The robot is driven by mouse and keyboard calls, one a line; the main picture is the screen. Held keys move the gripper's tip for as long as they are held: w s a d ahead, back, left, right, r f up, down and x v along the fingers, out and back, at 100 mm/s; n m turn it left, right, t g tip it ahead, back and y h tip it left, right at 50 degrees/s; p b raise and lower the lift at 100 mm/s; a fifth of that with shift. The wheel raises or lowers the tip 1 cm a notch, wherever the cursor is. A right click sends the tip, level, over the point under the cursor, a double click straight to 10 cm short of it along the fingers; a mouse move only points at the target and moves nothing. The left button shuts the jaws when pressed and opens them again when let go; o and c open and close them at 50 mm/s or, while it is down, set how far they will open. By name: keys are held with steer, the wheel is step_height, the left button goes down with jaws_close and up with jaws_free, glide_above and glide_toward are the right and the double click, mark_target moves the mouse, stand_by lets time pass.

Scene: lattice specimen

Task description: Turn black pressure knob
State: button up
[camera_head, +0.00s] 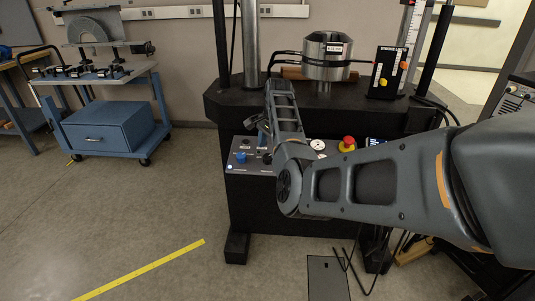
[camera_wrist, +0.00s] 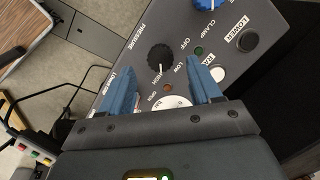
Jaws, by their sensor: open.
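The black pressure knob (camera_wrist: 160,58) is round and ribbed, on a grey panel (camera_wrist: 124,60) with white lettering that includes "PRESSURE", "LOW" and "HIGH". In the wrist view, my gripper (camera_wrist: 160,72) has two blue fingers standing apart, one on each side of the knob in the picture. No contact shows, and I cannot tell how far the fingertips are from the panel. In the head view the control panel (camera_head: 246,168) is on the front of the black machine, and my arm covers part of it. The gripper there is mostly hidden behind my arm.
A blue knob (camera_wrist: 208,3), a black button (camera_wrist: 247,40), a white button (camera_wrist: 217,74) and a white gauge (camera_wrist: 172,102) are close by. A red emergency button (camera_head: 348,143) is right of the arm. A blue cart (camera_head: 110,130) stands left; the floor between is clear.

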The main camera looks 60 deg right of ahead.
mark_target(267, 157)
steer(key=shift+w+d+f, duration=0.1)
steer(key=shift+w+f, duration=0.05)
steer(key=shift+f, duration=0.8)
steer(key=shift+w+f, duration=0.15)
steer(key=shift+f, duration=0.75)
steer(key=shift+c, duration=0.4)
steer(key=c, duration=1)
steer(key=shift+o, duration=0.2)
